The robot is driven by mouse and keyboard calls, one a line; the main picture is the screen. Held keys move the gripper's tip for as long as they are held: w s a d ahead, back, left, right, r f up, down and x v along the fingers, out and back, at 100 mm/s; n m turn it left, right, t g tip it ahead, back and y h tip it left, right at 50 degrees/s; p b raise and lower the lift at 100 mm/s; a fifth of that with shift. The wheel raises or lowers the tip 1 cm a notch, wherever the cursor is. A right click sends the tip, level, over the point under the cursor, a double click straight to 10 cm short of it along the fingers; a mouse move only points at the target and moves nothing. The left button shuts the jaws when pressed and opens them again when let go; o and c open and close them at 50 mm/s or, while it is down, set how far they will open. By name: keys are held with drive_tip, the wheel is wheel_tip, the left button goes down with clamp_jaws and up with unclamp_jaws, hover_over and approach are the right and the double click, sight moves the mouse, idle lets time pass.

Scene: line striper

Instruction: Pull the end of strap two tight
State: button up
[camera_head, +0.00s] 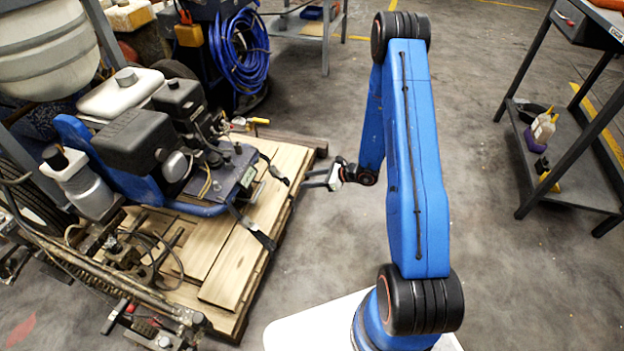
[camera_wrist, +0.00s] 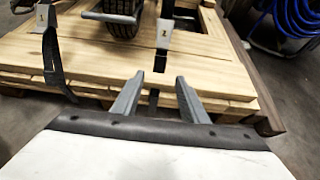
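A dark strap hangs over the edge of the wooden pallet (camera_wrist: 90,50), below a grey tag (camera_wrist: 164,36) that seems to read 2. The strap end (camera_wrist: 154,98) shows between the two fingers in the wrist view. My gripper (camera_wrist: 159,78) is open around it, with a gap on both sides. In the head view my gripper (camera_head: 306,180) is at the pallet's right edge, by the far strap (camera_head: 274,168). A second strap (camera_wrist: 52,62) with its own tag (camera_wrist: 42,18) hangs to the left in the wrist view, outside the fingers.
The line striper (camera_head: 150,150), with engine and tank, stands on the pallet (camera_head: 225,270). A blue hose coil (camera_head: 240,55) hangs behind. A metal shelf table (camera_head: 570,190) with bottles stands at right. The floor between the pallet and that table is clear apart from my arm.

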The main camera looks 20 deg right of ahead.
sight(288, 182)
drive_tip(key=shift+x, duration=4.85)
clamp_jaws()
